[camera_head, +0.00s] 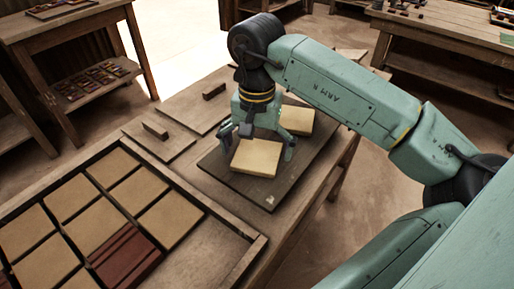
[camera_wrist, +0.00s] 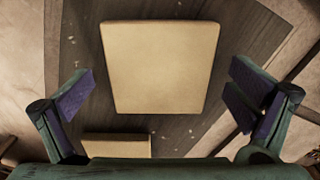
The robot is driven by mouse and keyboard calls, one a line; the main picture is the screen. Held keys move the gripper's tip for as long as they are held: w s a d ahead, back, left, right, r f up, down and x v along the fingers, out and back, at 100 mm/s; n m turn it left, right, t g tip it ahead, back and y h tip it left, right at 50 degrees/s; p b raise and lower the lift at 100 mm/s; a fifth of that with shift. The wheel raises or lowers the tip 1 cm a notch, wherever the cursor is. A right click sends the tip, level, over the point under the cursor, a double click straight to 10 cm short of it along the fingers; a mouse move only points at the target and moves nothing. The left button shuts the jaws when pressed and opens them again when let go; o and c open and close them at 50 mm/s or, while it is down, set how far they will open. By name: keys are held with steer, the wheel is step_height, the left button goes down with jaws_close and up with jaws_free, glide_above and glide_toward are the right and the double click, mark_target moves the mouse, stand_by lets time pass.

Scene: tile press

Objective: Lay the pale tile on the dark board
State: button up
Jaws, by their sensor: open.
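A pale square tile (camera_head: 256,158) lies flat on the dark board (camera_head: 268,194), near its front left part. It also shows in the wrist view (camera_wrist: 160,65). A second pale tile (camera_head: 297,121) lies on the same board farther back, partly hidden by my arm; part of a pale tile shows at the bottom of the wrist view (camera_wrist: 115,145). My gripper (camera_head: 263,143) is open and empty just over the board, its fingers spread wide on either side of the nearer tile. In the wrist view the fingers (camera_wrist: 160,98) stand clear of that tile's sides.
A wooden tray (camera_head: 258,246) at the left holds several pale tiles and a grooved dark red tile (camera_head: 126,258); one bay is empty. Two thin wooden boards with handles (camera_head: 155,130) lie behind it. Other workbenches stand in the back, with floor between.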

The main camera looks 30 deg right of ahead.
mark_target(257, 155)
step_height(257, 155, up, 12)
steer(key=shift+r+b, duration=0.2)
steer(key=shift+b, duration=0.15)
stand_by(0.7)
